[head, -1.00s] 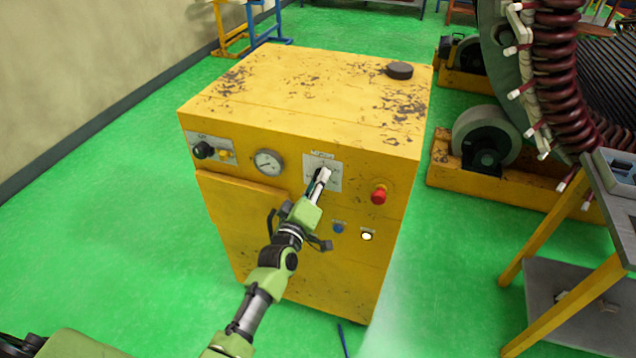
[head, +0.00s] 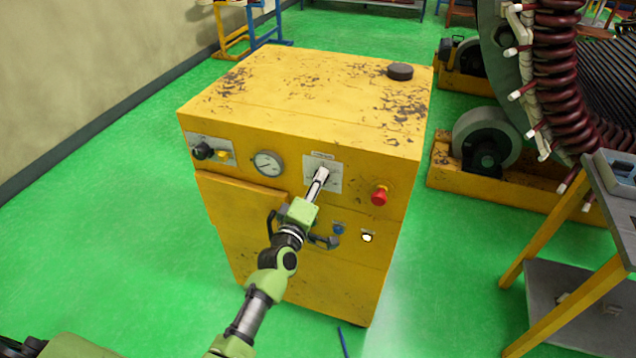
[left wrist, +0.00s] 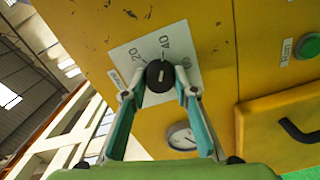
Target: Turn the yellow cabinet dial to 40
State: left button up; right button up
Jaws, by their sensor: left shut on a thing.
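The yellow cabinet (head: 300,85) stands in the middle of the head view. Its black round dial (left wrist: 160,76) sits on a white plate (left wrist: 124,54) with the marks 20, 40 and 60, best seen in the left wrist view. A short white line shows on the dial and points roughly at the 40, but its exact reading is hard to tell. My left gripper (left wrist: 160,92) is shut on the dial, one finger on each side. In the head view the left gripper (head: 320,176) covers the dial, and part of the plate (head: 333,166) shows around it.
A gauge (head: 268,163) and a black knob (head: 203,151) are left of the dial. A grey side table (head: 615,190) stands at the right; green floor is clear at the left.

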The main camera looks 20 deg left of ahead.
pick_arm(q)
jog(key=o, duration=1.1)
jog(key=s, duration=1.2)
jog(key=shift+a, duration=0.25)
